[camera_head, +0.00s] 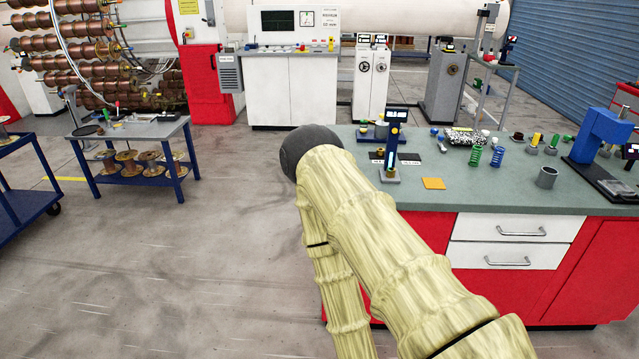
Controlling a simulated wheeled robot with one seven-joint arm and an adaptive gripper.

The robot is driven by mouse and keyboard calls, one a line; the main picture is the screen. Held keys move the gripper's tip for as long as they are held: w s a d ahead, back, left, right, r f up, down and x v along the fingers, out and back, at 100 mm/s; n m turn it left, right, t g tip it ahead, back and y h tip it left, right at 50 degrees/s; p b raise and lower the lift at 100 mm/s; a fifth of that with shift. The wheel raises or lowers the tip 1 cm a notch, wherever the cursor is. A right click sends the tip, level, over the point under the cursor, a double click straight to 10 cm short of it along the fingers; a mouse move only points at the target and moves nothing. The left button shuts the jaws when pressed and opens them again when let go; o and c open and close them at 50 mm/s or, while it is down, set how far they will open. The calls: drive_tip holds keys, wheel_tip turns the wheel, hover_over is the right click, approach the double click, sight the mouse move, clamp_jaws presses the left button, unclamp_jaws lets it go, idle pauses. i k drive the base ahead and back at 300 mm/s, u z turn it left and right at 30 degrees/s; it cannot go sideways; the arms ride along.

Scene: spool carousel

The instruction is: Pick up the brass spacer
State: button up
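A small brass-coloured piece (390,172) sits on the base of a blue-and-black gauge stand (393,140) near the left end of the green-grey bench top. It is too small to tell for sure that it is the brass spacer. Small brown and yellow parts also stand farther right on the bench, too small to make out. My arm, in a pale yellow sleeve, reaches up from the lower right to a dark rounded joint left of the bench's left end. My gripper does not show, and the arm covers the bench's left front corner.
A blue cart (130,130) with spools stands left. The floor between is clear.

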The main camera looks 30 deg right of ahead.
sight(390, 170)
drive_tip(key=z, duration=1.25)
drive_tip(key=k, duration=0.1)
drive_tip(key=u, duration=2.25)
drive_tip(key=i, duration=1.65)
drive_tip(key=z, duration=0.9)
drive_tip(key=i, duration=0.85)
drive_tip(key=z, duration=1.35)
drive_tip(key=i, duration=0.5)
drive_tip(key=z, duration=0.45)
